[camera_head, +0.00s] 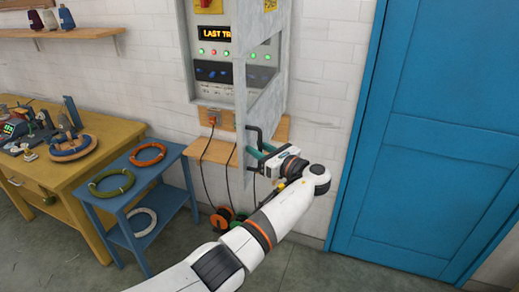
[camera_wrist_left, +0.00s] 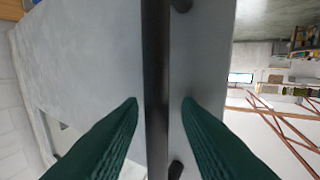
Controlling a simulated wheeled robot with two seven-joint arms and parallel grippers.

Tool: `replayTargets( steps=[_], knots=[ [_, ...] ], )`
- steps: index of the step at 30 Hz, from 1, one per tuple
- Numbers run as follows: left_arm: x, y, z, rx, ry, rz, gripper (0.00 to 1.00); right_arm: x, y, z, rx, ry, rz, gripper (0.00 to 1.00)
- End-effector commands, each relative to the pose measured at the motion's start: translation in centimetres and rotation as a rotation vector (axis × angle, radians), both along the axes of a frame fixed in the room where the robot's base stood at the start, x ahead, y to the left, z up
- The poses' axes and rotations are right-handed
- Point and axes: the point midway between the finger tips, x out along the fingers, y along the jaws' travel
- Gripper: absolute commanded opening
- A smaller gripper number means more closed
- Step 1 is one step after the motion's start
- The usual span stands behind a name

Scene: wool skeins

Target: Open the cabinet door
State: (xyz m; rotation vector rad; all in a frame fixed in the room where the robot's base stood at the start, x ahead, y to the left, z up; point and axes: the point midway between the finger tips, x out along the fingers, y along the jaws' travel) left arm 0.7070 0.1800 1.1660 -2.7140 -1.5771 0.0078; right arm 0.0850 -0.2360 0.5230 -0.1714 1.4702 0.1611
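The grey cabinet (camera_head: 185,50) hangs on the white wall, with a lit display and panel lights inside. Its door (camera_head: 240,100) stands swung out from the wall, with a window opening in it. A dark bar handle (camera_head: 248,134) is on the door's outer face. My left gripper (camera_head: 257,158) is at the handle. In the left wrist view, the green fingers (camera_wrist_left: 160,103) lie on either side of the handle (camera_wrist_left: 156,70), with a visible gap on the right side. The door face (camera_wrist_left: 85,60) fills much of that view. My right gripper is not in view.
A wooden ledge (camera_head: 208,150) is under the cabinet, with cables hanging to reels (camera_head: 222,217) on the floor. A blue side table (camera_head: 130,200) with wool rings and a yellow workbench (camera_head: 50,170) stand left. A blue room door (camera_head: 430,130) is right.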

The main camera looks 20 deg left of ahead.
Motion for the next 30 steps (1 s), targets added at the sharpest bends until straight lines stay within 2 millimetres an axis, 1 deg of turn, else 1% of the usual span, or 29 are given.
replayTargets(
  steps=[5,8,11,18,21,24,30],
  knots=[
    [0.0,-0.1,0.1,0.001,-0.003,-0.001,0.30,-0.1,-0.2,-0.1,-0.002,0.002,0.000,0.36],
    [-0.3,-0.8,0.0,0.000,-0.004,-0.003,0.30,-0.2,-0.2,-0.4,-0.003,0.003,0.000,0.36],
    [-1.1,-2.1,-0.2,-0.001,-0.004,-0.004,0.30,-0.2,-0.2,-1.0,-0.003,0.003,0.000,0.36],
    [-3.7,-6.6,-0.3,-0.002,-0.003,-0.004,0.30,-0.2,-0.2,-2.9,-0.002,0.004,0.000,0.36],
    [-4.6,-8.2,-0.3,-0.001,-0.002,-0.003,0.30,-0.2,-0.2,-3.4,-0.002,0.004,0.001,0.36],
    [-5.3,-9.4,-0.1,0.000,-0.002,-0.003,0.30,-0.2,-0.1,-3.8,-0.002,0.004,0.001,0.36],
    [-5.9,-10.4,0.0,0.000,-0.001,-0.001,0.30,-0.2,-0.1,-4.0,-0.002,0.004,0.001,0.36]
  ],
)
